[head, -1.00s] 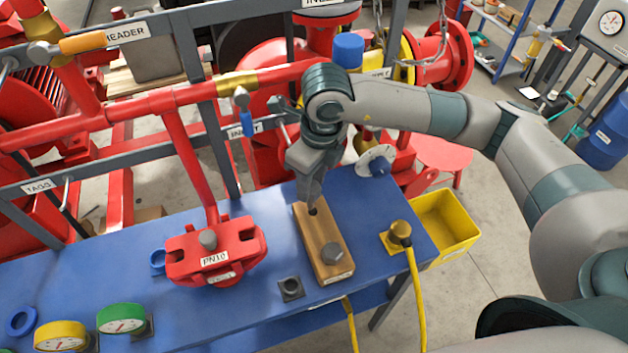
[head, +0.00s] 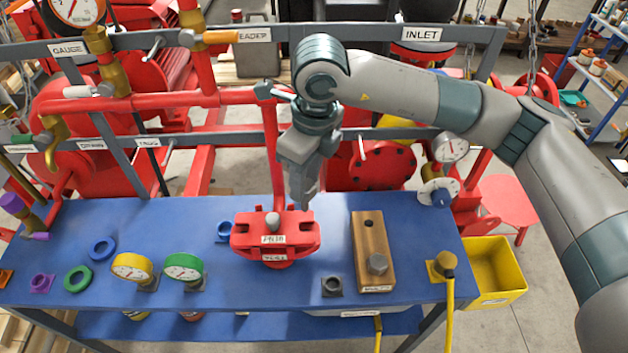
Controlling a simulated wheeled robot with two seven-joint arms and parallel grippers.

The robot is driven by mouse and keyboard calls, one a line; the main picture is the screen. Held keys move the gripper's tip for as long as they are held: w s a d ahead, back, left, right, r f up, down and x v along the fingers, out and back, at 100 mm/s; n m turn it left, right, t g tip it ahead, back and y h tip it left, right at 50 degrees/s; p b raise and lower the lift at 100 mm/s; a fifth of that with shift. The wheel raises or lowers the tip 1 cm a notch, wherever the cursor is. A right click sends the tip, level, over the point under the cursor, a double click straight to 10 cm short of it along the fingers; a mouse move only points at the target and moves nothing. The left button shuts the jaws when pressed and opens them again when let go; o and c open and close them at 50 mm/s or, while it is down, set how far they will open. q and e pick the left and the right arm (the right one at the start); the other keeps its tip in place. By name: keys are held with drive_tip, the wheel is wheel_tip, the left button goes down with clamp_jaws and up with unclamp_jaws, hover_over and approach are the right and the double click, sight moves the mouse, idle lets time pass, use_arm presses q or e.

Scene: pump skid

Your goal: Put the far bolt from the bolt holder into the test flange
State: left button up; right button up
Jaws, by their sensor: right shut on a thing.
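The wooden bolt holder (head: 361,245) stands on the blue bench. One grey bolt (head: 377,264) stands at its near end, and the far end shows an empty dark hole. The red test flange (head: 254,240) is left of the holder, with a slot on each side and a grey bolt head (head: 273,220) near its middle. My right gripper (head: 303,203) points down just behind and above the flange's right part, shut on the far bolt, which is mostly hidden by the fingers. I cannot tell whether the bolt touches the flange. My left gripper is not in view.
A red pipe (head: 278,170) rises behind the flange, close to my right gripper. Yellow (head: 128,266) and green (head: 184,267) gauges stand to the left. A yellow bin (head: 497,268) is beyond the bench's right end.

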sight(306, 209)
drive_tip(key=shift+w+f, duration=0.1)
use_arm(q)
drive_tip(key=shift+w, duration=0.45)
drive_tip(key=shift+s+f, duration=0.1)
use_arm(e)
drive_tip(key=shift+f, duration=0.15)
drive_tip(key=shift+f, duration=0.45)
use_arm(q)
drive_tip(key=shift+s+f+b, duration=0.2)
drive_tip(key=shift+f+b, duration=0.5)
drive_tip(key=shift+b, duration=0.05)
use_arm(e)
drive_tip(key=shift+f, duration=2.35)
use_arm(q)
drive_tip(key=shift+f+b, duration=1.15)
drive_tip(key=shift+b, duration=0.05)
